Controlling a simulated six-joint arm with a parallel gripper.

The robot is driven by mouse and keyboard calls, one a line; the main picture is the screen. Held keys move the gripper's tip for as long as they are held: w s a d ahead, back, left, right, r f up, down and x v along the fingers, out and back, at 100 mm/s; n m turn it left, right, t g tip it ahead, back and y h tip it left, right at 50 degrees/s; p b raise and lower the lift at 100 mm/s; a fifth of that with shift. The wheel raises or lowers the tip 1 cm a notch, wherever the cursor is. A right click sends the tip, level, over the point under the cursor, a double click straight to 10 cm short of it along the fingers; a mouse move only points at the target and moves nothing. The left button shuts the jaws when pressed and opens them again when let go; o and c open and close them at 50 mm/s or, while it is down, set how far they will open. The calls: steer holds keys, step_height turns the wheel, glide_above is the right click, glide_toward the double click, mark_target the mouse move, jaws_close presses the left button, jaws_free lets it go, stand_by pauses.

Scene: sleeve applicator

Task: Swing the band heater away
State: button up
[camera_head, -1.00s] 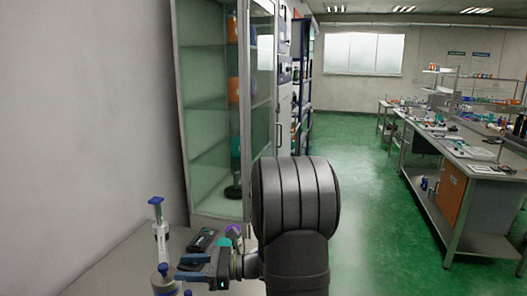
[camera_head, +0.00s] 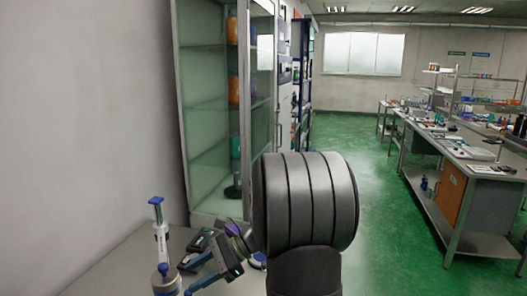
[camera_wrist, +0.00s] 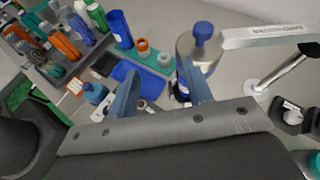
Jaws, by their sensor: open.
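My gripper (camera_wrist: 160,74) is open and empty in the wrist view, its two blue-grey fingers spread. A metallic cylinder with a blue knob (camera_wrist: 203,36) stands just beyond the right fingertip; I cannot tell if they touch. A pale labelled bar (camera_wrist: 270,34) reaches right from beside the cylinder. A grey rod (camera_wrist: 285,72) slants up from a round white foot. I cannot tell which part is the band heater. In the head view the blue-capped cylinder (camera_head: 165,279) is at the bottom left, with my gripper (camera_head: 184,281) beside it on the right.
A white post with a blue top (camera_head: 160,232) stands behind the cylinder in the head view. A glass cabinet (camera_head: 212,130) stands behind.

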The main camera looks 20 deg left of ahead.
steer(key=a+r+n+t+h, duration=0.3)
steer(key=a+r+n+t, duration=0.15)
steer(key=r, duration=0.25)
steer(key=a+r+n+t+h, duration=0.3)
steer(key=r+n+t+h, duration=0.15)
steer(key=r, duration=0.35)
steer(key=w+a+f+t, duration=0.1)
steer(key=a+f, duration=0.3)
steer(key=f, duration=0.4)
steer(key=d+r, duration=0.4)
steer(key=r, duration=0.5)
steer(key=w+d+r+t, duration=0.3)
steer(key=w+d+r, duration=0.2)
steer(key=w+d, duration=0.3)
steer(key=w+d+r+t+h, duration=0.1)
steer(key=w+d+r+t, duration=0.3)
steer(key=d, duration=0.7)
steer(key=w+r, duration=0.2)
steer(key=w, duration=0.2)
steer(key=shift+d, duration=0.1)
